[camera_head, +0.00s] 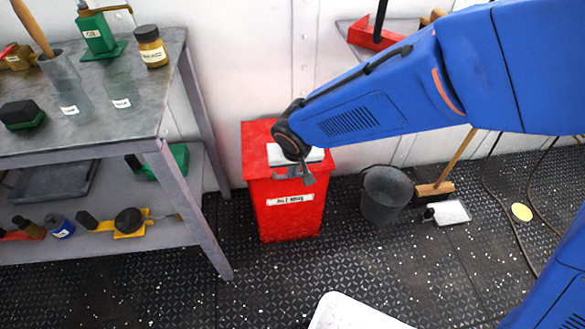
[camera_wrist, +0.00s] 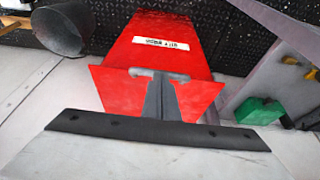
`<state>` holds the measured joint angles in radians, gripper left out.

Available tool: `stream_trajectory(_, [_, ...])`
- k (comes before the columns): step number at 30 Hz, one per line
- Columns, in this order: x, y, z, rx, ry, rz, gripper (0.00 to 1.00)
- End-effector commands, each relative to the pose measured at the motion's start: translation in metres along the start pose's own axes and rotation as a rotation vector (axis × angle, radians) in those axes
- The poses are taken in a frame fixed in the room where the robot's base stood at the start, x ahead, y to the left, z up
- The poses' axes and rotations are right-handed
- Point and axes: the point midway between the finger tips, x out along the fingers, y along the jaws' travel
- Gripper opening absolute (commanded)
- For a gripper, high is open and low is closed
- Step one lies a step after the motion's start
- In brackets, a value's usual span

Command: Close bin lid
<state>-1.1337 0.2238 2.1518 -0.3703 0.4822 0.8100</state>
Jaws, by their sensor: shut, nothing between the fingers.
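The red bin (camera_head: 290,212) stands on the deck to the right of the workbench, with a white label on its front. Its red lid (camera_head: 258,138) lies over the top, and I see no dark opening; whether a small gap is left I cannot tell. My gripper (camera_head: 307,180) is shut and empty, at the lid's front edge and pointing down. It hides part of the lid. In the wrist view the grey fingers (camera_wrist: 160,76) are together in front of the red lid (camera_wrist: 118,90), with the bin's labelled front (camera_wrist: 178,35) beyond. Contact with the lid is unclear.
A grey workbench (camera_head: 130,115) with tools and jars stands close on the left. A dark bucket (camera_head: 383,195), a broom (camera_head: 436,188) and a dustpan (camera_head: 450,212) are to the right. The wall is close behind the bin. The deck in front is mostly clear.

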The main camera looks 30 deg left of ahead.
Motion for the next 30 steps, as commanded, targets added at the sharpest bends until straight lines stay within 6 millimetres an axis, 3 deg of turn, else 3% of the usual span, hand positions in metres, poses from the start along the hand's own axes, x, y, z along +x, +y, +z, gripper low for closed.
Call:
stream_trajectory(9, [0.021, 0.000, 0.014, -0.001, -0.001, 0.000, 0.00])
stream_trajectory(19, [0.022, 0.000, 0.016, -0.001, -0.006, 0.002, 0.00])
stream_trajectory(23, [0.013, 0.001, 0.017, 0.000, -0.006, 0.003, 0.00])
stream_trajectory(30, [-0.027, 0.000, 0.013, 0.001, 0.002, -0.001, 0.00])
